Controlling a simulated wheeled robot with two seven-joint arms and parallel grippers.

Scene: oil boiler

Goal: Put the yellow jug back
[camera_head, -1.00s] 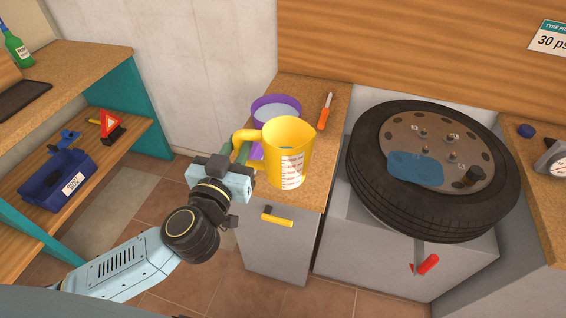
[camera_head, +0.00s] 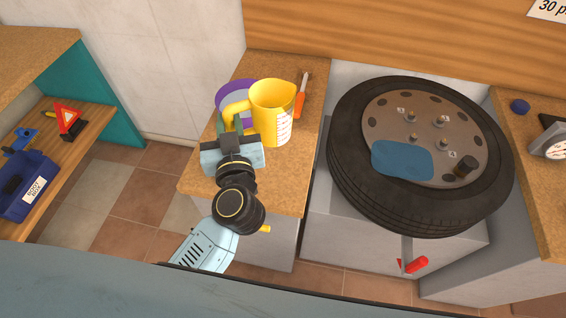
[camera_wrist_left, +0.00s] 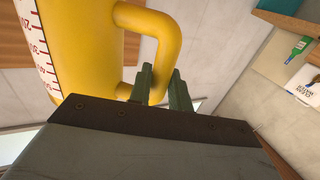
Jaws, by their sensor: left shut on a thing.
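The yellow jug (camera_head: 271,108) stands upright over the small wooden worktop (camera_head: 265,190) in the head view, its handle toward the left and a white measuring scale on its side. I cannot tell whether its base touches the worktop. My left gripper (camera_head: 231,122) is shut on the jug's handle. In the left wrist view the jug (camera_wrist_left: 85,45) fills the upper left, with the green fingers (camera_wrist_left: 162,90) at its handle. My right gripper is not in view.
A purple bowl (camera_head: 224,92) sits behind the jug, partly hidden. An orange-handled screwdriver (camera_head: 299,102) lies right of it. A tyre (camera_head: 335,165) with a blue patch lies on a grey stand to the right. The worktop's front part is clear.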

